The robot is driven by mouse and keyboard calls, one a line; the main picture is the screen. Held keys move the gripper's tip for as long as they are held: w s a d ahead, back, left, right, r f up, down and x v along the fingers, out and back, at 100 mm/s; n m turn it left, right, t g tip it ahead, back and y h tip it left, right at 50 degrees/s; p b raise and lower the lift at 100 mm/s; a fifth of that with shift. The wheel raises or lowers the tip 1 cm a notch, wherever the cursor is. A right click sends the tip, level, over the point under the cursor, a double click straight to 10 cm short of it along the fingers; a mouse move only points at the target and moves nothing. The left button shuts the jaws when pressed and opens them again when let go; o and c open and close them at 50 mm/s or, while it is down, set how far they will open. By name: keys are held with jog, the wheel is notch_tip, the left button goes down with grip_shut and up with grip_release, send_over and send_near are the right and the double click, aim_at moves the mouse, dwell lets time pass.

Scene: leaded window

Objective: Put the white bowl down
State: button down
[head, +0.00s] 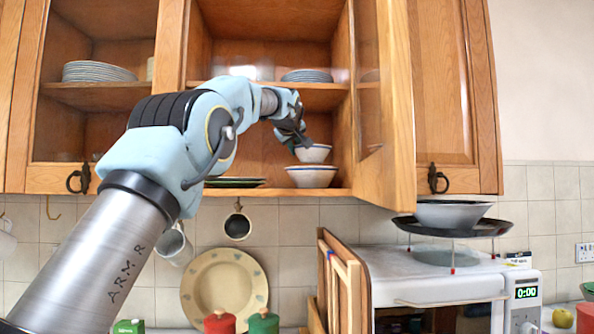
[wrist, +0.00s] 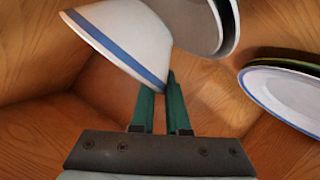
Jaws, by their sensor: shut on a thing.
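My gripper (head: 297,143) reaches into the open middle cabinet and is shut on the rim of a white bowl (head: 314,154). In the wrist view, my gripper's green fingers (wrist: 158,95) close at the blue-banded rim of this bowl (wrist: 115,38), which hides one fingertip. In the head view the bowl is directly above another white bowl (head: 311,177) standing on the cabinet's lower shelf (head: 275,192). I cannot tell whether the two bowls touch. A second pale dish with a dark edge (wrist: 205,22) shows beyond in the wrist view.
Dark plates (head: 234,182) lie left of the bowls on the same shelf; stacked plates show in the wrist view (wrist: 285,95). More plates (head: 307,76) sit on the shelf above. The open cabinet door (head: 388,110) bounds the right side. Another bowl (head: 452,213) rests over the microwave.

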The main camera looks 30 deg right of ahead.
jog(key=shift+f, duration=2.1)
jog(key=shift+a+f+b, duration=0.1)
jog(key=shift+f+b, duration=0.6)
jog(key=shift+b, duration=0.1)
jog(key=c, duration=1.2)
grip_release()
jog(key=shift+f, duration=0.1)
